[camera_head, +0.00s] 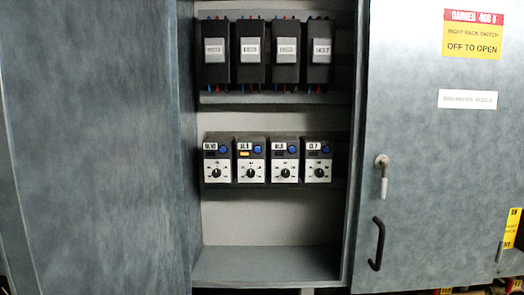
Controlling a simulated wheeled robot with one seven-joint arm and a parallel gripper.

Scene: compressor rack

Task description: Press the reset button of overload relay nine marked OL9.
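Overload relays stand in a row on the lower rail inside the open cabinet. The second from the left (250,165) carries a small label that looks like OL9, though the print is blurred. It has a blue button (257,149) at its upper right, an orange indicator (244,153) under the label and a black dial (250,173) on its white face. The indicators on its neighbours look dark. My gripper is not in view, and nothing covers the relay's front.
Similar relays (217,172) (285,172) (318,172) sit close on both sides. Black contactors (251,72) line the upper shelf. The cabinet's bare bottom (268,265) is clear. A grey door (440,190) with a latch (383,175) and black handle (377,243) stands at right; a grey panel (95,150) fills the left.

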